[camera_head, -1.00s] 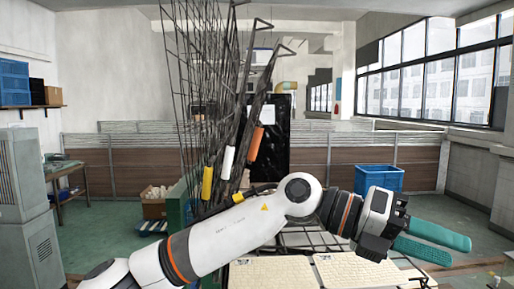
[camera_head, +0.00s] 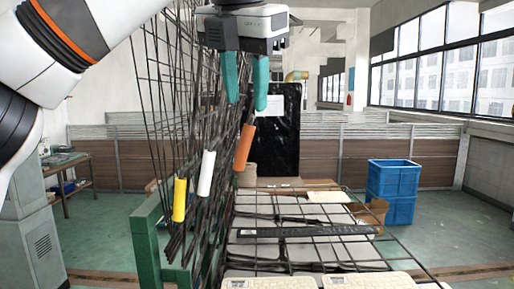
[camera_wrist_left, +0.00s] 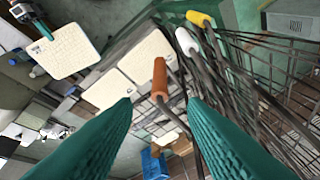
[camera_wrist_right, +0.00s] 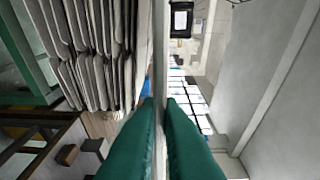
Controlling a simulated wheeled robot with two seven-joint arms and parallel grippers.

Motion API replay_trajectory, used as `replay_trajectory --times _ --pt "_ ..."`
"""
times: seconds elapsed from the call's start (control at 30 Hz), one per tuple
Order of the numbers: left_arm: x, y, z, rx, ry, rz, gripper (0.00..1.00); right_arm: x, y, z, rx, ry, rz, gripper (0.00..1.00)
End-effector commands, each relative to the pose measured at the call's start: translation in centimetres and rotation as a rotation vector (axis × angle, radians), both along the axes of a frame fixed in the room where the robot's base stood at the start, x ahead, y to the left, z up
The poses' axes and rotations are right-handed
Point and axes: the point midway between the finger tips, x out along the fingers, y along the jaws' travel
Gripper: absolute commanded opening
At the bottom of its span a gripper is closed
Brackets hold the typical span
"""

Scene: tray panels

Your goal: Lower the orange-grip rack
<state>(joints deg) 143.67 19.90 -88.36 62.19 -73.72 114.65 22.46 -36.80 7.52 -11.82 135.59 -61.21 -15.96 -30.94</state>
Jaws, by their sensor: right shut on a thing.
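The orange grip (camera_head: 244,147) sits on a wire rack that stands steeply raised; a white grip (camera_head: 206,173) and a yellow grip (camera_head: 180,199) are on the racks to its left. My left gripper (camera_head: 246,103) is open, with its teal fingers pointing down just above the orange grip. In the left wrist view the orange grip (camera_wrist_left: 160,80) shows beyond and between the fingertips, apparently untouched. My right gripper (camera_wrist_right: 161,100) is shut on a thin pale panel (camera_wrist_right: 160,50), seen edge-on. That cream panel (camera_wrist_left: 62,52) also shows in the left wrist view.
A lowered wire rack (camera_head: 300,235) with pale panels lies below and right of the raised racks. A green frame post (camera_head: 146,245) stands at the left. Two stacked blue crates (camera_head: 393,190) stand at the right. A dark panel (camera_head: 272,130) stands behind.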

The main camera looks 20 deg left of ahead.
Motion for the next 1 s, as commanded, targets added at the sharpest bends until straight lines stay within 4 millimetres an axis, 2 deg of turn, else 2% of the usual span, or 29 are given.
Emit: replay_trajectory --times 0.17,0.57,0.8,1.0 --pt "0.4 0.5 -1.1 0.007 0.001 0.011 0.39 0.0 0.0 -0.2 0.0 0.0 0.0 0.0" --pt "3.6 1.0 -8.0 0.005 0.001 0.009 0.39 0.0 0.0 -0.2 0.0 -0.001 0.0 0.0" --pt "4.7 1.2 -10.1 0.006 -0.003 0.01 0.39 0.0 0.0 0.4 0.0 -0.001 0.0 0.0" --pt "4.8 1.2 -10.5 0.004 -0.004 0.011 0.39 0.0 0.0 0.5 0.0 -0.001 0.0 0.0"
